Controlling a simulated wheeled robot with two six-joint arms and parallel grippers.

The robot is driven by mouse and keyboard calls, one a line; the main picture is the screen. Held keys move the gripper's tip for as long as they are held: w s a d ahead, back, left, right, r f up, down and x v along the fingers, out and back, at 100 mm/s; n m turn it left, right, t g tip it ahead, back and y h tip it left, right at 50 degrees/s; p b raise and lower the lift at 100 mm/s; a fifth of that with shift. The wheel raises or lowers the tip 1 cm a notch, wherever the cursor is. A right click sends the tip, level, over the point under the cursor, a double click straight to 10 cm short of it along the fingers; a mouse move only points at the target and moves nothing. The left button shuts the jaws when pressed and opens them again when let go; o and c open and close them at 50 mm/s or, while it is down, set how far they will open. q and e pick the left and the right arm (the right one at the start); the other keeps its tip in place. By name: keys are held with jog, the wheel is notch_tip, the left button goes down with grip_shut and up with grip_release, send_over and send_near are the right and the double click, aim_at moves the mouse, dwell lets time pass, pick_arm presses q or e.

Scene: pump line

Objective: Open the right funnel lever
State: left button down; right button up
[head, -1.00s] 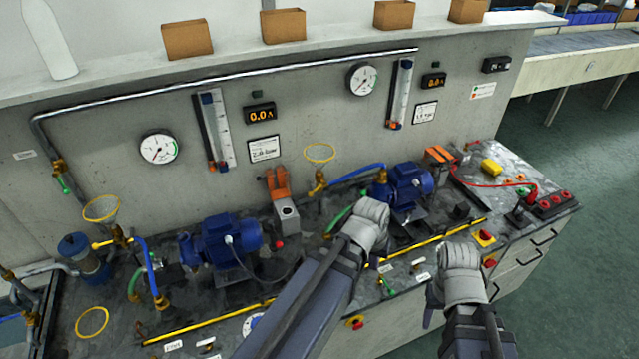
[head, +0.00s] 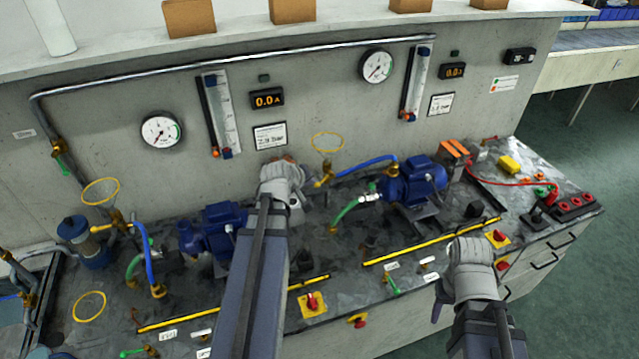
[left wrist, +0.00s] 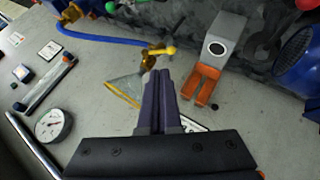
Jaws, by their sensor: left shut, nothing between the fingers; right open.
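The right funnel, a clear cone with a yellow rim (head: 327,142), stands by the back wall. Below it is a brass valve with a yellow lever (head: 325,180), joined to a blue hose. My left gripper (head: 281,165) is just left of this valve, its fingertips hidden in the head view. In the left wrist view its fingers (left wrist: 161,76) are shut and empty, with the funnel (left wrist: 125,88) beside them and the yellow lever (left wrist: 163,50) just beyond the tips. I cannot tell whether they touch. My right gripper (head: 468,250) is open over the bench front.
A grey block with orange jaws (left wrist: 203,84) stands near my left gripper. Blue pumps (head: 418,180) (head: 212,230) stand on both sides. A left funnel (head: 101,191) and a pressure gauge (head: 161,131) are at the left. Yellow strips run along the bench.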

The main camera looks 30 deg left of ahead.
aim_at(322, 182)
pick_arm(q)
jog(key=b+x, duration=0.3)
jog(key=x, duration=0.1)
jog(key=b+x, duration=0.3)
jog(key=x, duration=0.2)
jog(key=a+b+x, duration=0.1)
jog(key=b+x, duration=0.2)
jog(key=x, duration=0.2)
jog(key=shift+a+b, duration=0.1)
jog(key=shift+b, duration=0.2)
jog(key=shift+r, duration=0.1)
jog(key=shift+w+d+f+n+t+h+b, duration=0.2)
jog(key=shift+f+n+t+h+b, duration=0.45)
jog(key=shift+b, duration=1.35)
jog(key=shift+w+d+f+n+t+h+b, duration=0.2)
jog(key=shift+f+t+b, duration=0.65)
jog(key=shift+b, duration=1.1)
jog(key=shift+w+d+f+n+t+h+b, duration=0.4)
jog(key=shift+t+b, duration=0.6)
jog(key=shift+b, duration=1)
jog(key=shift+f, duration=0.2)
